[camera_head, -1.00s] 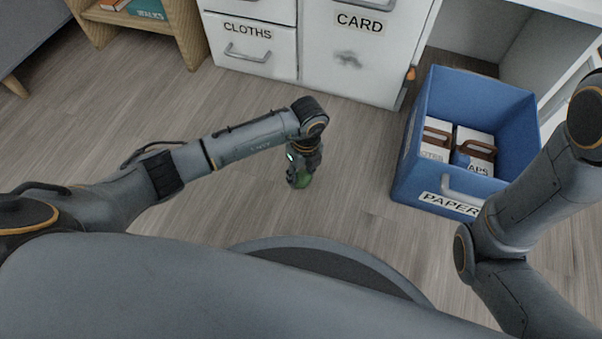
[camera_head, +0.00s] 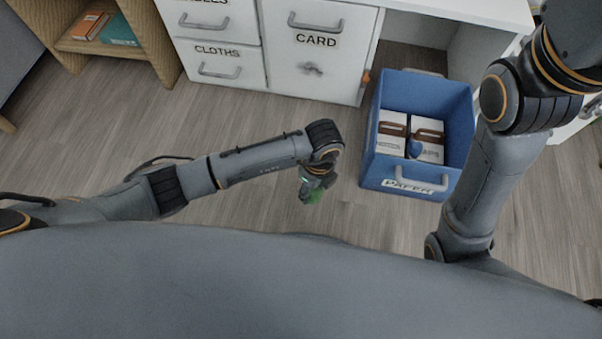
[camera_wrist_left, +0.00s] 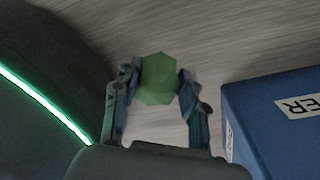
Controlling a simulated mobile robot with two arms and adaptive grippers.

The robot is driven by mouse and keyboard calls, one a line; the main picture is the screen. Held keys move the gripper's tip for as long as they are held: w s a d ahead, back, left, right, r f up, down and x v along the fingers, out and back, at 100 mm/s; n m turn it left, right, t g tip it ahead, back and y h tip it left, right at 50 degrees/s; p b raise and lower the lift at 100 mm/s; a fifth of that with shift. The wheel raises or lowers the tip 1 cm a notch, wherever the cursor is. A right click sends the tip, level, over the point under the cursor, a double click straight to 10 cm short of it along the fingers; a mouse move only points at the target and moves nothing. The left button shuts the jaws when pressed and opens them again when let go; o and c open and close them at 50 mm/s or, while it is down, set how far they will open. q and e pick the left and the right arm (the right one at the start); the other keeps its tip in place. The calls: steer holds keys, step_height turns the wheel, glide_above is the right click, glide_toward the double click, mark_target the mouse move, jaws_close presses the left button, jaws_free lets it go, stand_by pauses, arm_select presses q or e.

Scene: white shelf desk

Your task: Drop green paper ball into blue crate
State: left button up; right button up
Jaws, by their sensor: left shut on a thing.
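The green paper ball (camera_head: 315,196) is held in my left gripper (camera_head: 311,193), above the wooden floor and left of the crate. In the left wrist view the green paper ball (camera_wrist_left: 158,80) sits between the two fingers of my left gripper (camera_wrist_left: 157,85), which are shut on it. The blue crate (camera_head: 400,182) stands on the floor, labelled PAPER, with its open top facing up. Its wall also shows at the right of the left wrist view (camera_wrist_left: 265,120). My right arm is at the right of the head view; its gripper is out of view.
Inside the crate are two white boxes with brown handles (camera_head: 391,130) and a small blue thing (camera_head: 413,149). White drawers (camera_head: 318,60) stand behind. A wooden shelf (camera_head: 115,47) is at the upper left. The floor between gripper and crate is clear.

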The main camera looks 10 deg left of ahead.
arm_select(q)
steer(key=shift+s+d+r, duration=0.2)
steer(key=shift+s+d, duration=0.05)
steer(key=shift+d, duration=0.15)
